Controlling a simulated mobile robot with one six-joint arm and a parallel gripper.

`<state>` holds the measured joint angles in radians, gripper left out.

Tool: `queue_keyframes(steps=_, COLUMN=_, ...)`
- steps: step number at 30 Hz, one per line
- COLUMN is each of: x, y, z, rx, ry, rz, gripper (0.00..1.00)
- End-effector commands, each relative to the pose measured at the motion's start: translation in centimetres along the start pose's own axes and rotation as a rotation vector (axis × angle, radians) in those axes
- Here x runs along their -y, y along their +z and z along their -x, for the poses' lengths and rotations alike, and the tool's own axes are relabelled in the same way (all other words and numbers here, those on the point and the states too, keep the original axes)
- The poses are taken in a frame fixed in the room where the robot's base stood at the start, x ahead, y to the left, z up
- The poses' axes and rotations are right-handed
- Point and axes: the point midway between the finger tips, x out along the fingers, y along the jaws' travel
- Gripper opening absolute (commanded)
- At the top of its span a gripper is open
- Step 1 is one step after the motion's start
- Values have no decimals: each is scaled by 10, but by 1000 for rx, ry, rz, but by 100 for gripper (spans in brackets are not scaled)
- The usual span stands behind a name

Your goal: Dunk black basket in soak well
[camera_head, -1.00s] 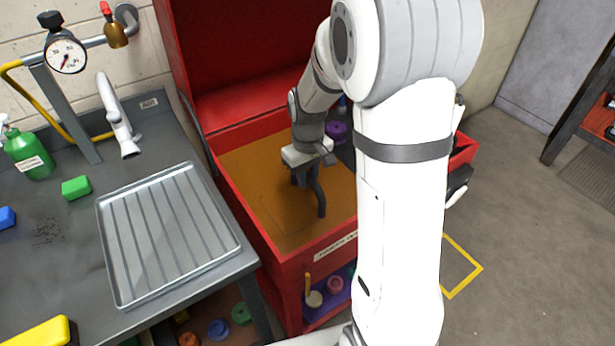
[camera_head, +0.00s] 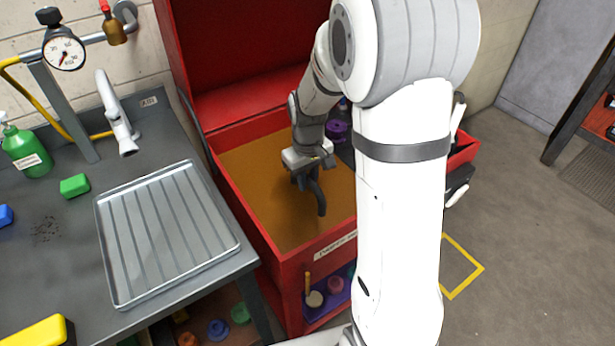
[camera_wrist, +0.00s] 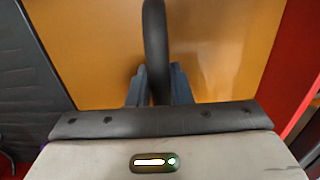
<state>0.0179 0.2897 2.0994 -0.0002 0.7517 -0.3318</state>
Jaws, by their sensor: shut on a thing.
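The soak well is the brown liquid (camera_head: 262,185) inside the red open-lidded tank (camera_head: 262,233). My gripper (camera_head: 302,179) is over the liquid, inside the tank's walls, and shut on a dark curved handle (camera_head: 319,197). In the wrist view, the gripper's fingers (camera_wrist: 160,88) close on the black handle (camera_wrist: 155,40) from both sides. The handle belongs to the black basket. The basket's body does not show in either view; the handle runs down to the opaque liquid.
A grey ribbed drain tray (camera_head: 165,235) lies on the bench (camera_head: 70,270) left of the tank. A tap (camera_head: 115,115), a green spray bottle (camera_head: 25,150) and a green block (camera_head: 75,185) are on the bench. A purple part (camera_head: 337,130) sits behind my gripper.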

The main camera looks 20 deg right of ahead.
Motion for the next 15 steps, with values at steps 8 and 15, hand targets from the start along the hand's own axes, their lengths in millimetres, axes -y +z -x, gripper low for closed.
queue_keyframes(steps=8, x=0, y=-1, z=1, rx=-3, ry=1, rz=0, gripper=0)
queue_keyframes(steps=15, x=0, y=-1, z=15, rx=-2, ry=1, rz=0, gripper=0)
